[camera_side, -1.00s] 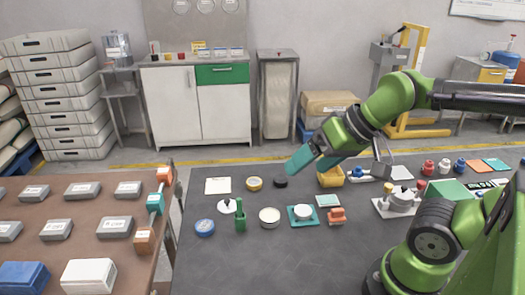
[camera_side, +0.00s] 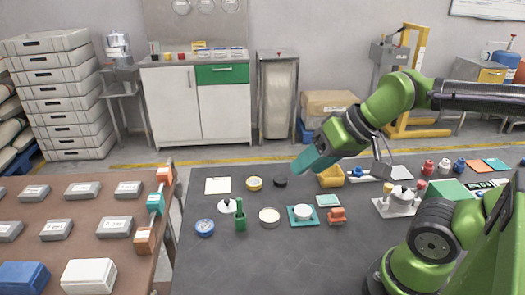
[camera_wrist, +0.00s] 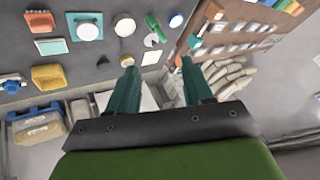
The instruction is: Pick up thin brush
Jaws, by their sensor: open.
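No object is clearly recognisable as the thin brush. A slim green upright item (camera_side: 240,216) stands at the front left of the dark table and may be it or its holder; it also shows in the wrist view (camera_wrist: 155,27). My gripper (camera_side: 299,164) hangs in the air above the table's back part, up and right of that item. In the wrist view my gripper (camera_wrist: 158,66) has its two teal fingers spread apart, with nothing held between them.
Around the green item lie a blue disc (camera_side: 205,227), a white lidded piece (camera_side: 227,206) and a pale round dish (camera_side: 269,216). A teal tray (camera_side: 292,222) and an orange block (camera_side: 336,215) lie further right. A brown table (camera_side: 75,208) stands at left.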

